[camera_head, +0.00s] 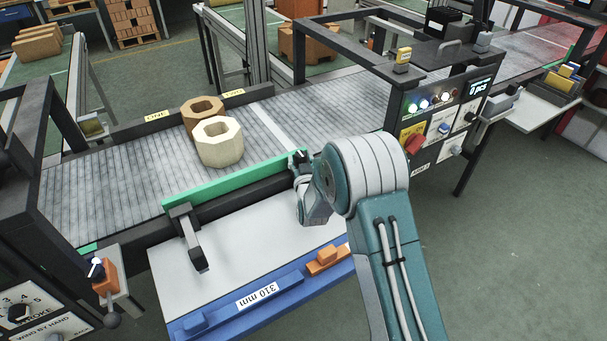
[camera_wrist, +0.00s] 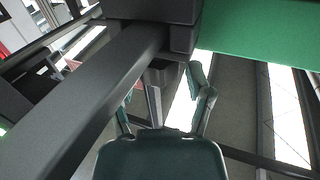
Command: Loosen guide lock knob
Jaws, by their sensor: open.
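The green guide rail (camera_head: 235,180) runs along the near side of the conveyor; it also shows in the wrist view (camera_wrist: 265,35). A black bracket (camera_head: 187,228) holds its left part. In the wrist view a black clamp block (camera_wrist: 152,38) sits at the end of a dark bar, with a dark tapered piece below that looks like the lock knob (camera_wrist: 162,78). My gripper (camera_wrist: 162,90) is open, one finger on each side of this piece; contact cannot be told. In the head view my arm hides most of that spot by the rail's right end.
Two octagonal blocks, one pale (camera_head: 219,142) and one brown (camera_head: 203,111), stand on the conveyor (camera_head: 110,185). A control panel (camera_head: 440,115) is at right. A blue edge strip (camera_head: 250,303) marked "310 mm" borders the pale plate (camera_head: 240,255) below the rail.

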